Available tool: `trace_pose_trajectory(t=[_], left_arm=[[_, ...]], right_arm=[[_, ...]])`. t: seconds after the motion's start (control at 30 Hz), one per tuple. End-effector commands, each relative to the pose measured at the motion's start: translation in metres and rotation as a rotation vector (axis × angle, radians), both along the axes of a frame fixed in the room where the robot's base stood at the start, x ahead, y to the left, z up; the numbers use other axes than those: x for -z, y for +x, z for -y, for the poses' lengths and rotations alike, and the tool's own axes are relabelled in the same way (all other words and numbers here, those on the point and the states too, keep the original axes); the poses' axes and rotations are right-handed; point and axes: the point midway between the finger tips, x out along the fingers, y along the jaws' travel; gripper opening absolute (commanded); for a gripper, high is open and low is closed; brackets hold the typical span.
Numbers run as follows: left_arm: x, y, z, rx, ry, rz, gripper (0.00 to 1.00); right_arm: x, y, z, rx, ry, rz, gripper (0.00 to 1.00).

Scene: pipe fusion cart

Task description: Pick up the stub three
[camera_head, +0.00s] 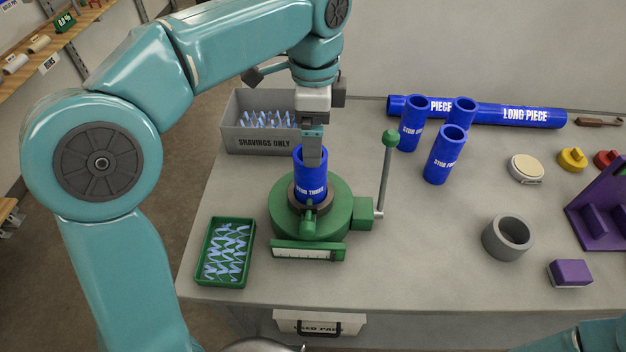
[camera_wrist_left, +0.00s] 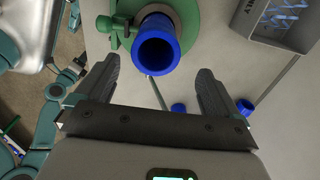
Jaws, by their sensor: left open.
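Stub three (camera_head: 310,180) is a short blue pipe standing upright in the round green clamp fixture (camera_head: 340,228), its label facing me. My left gripper (camera_head: 313,150) is above it, pointing down, with a finger overlapping the stub's upper rim in the head view. In the left wrist view, the stub's open blue end (camera_wrist_left: 157,50) lies ahead of the open left gripper (camera_wrist_left: 158,72), roughly centred between its spread fingertips. I cannot tell whether the fingers touch the stub. My right gripper is not in view.
A lever with a green knob (camera_head: 390,140) rises right of the fixture. A green tray (camera_head: 226,252) of shavings is left, a grey shavings box (camera_head: 262,140) behind. Other blue stubs (camera_head: 445,155) and a long pipe (camera_head: 520,113) stand and lie back right. A grey ring (camera_head: 508,238) sits right.

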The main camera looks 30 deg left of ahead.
Motion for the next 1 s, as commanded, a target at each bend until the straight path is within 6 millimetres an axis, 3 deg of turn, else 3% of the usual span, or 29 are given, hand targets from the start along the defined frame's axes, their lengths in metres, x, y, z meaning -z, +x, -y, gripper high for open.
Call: trace_pose_trajectory(t=[0.53,0.87,1.0], left_arm=[[0.069,-0.004,-0.001,-0.001,0.0,-0.004,0.96],[0.078,-0.003,-0.002,0.0,-0.001,0.0,0.96],[0.078,-0.003,-0.002,0.0,-0.001,0.0,0.5]], right_arm=[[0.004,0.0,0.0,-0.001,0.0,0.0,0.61],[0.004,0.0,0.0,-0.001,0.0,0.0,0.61],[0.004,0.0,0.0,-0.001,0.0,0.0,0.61]])
